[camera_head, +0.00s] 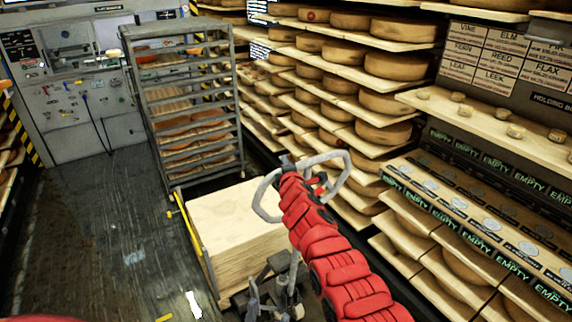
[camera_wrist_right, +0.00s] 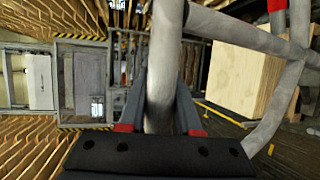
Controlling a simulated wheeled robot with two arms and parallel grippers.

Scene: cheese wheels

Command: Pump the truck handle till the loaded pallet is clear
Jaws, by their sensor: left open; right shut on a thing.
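The truck's grey loop handle (camera_head: 262,203) stands near the middle of the head view, tilted. My red right arm reaches it from the lower right. My right gripper (camera_head: 292,166) is at the handle, mostly hidden by its own arm. In the right wrist view my right gripper (camera_wrist_right: 160,115) is shut around a grey handle bar (camera_wrist_right: 164,50). The load is a stack of pale wooden boards (camera_head: 235,222) beyond the handle; it also shows in the right wrist view (camera_wrist_right: 238,82). The pallet's underside and its floor clearance are hidden. My left gripper cannot be made out.
A metal rack (camera_head: 192,178) with loaded shelves stands behind the stack. Shelves of cheese wheels (camera_head: 395,64) line the right side, close to my right arm. A grey tool panel (camera_head: 75,80) is at the back left. The dark floor (camera_head: 95,230) on the left is mostly free.

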